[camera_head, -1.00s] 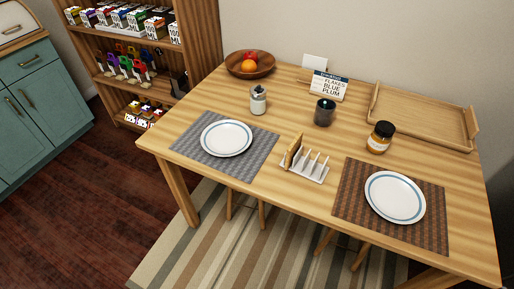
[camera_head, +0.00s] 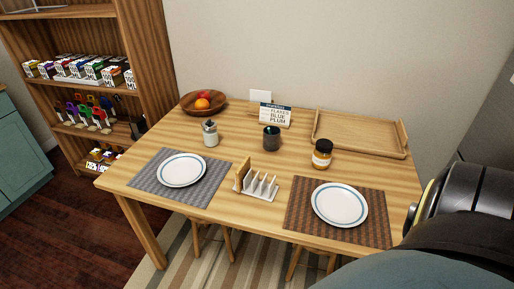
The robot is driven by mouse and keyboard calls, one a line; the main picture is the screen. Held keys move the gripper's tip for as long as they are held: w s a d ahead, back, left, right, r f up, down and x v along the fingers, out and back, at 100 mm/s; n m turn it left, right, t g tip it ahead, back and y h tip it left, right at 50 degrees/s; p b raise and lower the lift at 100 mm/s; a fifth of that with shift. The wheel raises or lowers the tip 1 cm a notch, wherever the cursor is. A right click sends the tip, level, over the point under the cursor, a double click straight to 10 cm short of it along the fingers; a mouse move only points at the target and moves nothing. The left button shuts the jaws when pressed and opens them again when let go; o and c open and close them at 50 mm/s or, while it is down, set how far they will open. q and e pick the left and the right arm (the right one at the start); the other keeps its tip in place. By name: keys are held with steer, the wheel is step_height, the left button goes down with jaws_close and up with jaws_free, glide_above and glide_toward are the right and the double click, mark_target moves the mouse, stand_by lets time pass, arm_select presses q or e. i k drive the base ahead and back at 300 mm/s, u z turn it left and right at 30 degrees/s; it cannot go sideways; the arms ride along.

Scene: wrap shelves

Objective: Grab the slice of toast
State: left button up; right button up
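A slice of toast (camera_head: 243,172) stands upright at the left end of a white toast rack (camera_head: 262,189). The rack sits near the front edge of the wooden table, between two placemats, and its other slots look empty. Part of one of my arms, dark and grey, fills the lower right corner of the head view, but no gripper fingers show. My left gripper is not in view.
White plates lie on the grey placemat (camera_head: 139,188) and the brown placemat (camera_head: 296,226). A jar (camera_head: 322,154), a dark cup (camera_head: 271,138), a glass shaker (camera_head: 210,134), a wooden tray (camera_head: 360,148) and a fruit bowl (camera_head: 187,105) stand farther back. A shelf (camera_head: 160,60) rises at left.

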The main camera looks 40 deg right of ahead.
mark_target(245, 167)
steer(key=k, duration=0.4)
steer(key=z, duration=0.9)
